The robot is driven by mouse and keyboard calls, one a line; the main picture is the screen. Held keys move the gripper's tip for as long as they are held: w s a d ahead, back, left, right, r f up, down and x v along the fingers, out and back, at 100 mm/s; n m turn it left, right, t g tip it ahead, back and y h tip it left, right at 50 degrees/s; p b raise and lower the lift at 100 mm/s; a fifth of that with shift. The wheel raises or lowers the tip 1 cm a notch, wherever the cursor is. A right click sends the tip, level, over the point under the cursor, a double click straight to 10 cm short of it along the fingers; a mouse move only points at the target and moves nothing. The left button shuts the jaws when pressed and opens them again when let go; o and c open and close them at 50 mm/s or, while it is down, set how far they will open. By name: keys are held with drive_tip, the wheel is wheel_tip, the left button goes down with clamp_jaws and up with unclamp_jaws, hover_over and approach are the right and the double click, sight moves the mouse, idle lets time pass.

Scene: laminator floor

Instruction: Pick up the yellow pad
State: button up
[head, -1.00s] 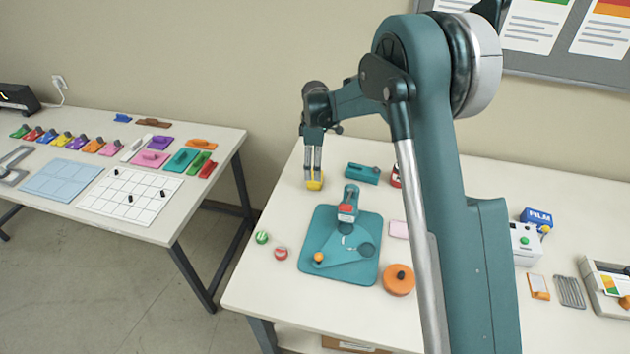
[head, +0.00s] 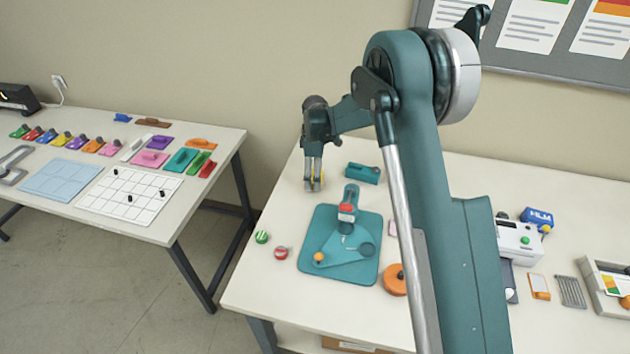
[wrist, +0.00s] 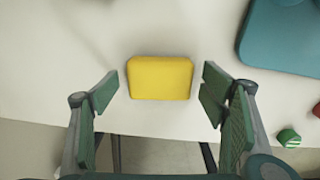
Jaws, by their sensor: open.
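The yellow pad (wrist: 160,78) is a small rounded block on the table in the wrist view. It lies between and slightly beyond the two fingertips, with a gap on each side. My gripper (wrist: 157,95) is open and empty, pointing down over the pad. In the head view my gripper (head: 313,188) is low at the far left part of the right table, and its fingers mostly hide the pad (head: 314,181).
A teal board with a lever tool (head: 318,275) stands close by, toward the front right. A teal block (head: 362,173) lies to the right. The white tabletop (head: 295,212) around the pad is clear.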

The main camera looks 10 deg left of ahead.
drive_tip(key=shift+f, duration=0.35)
idle(0.3)
drive_tip(key=c, duration=1)
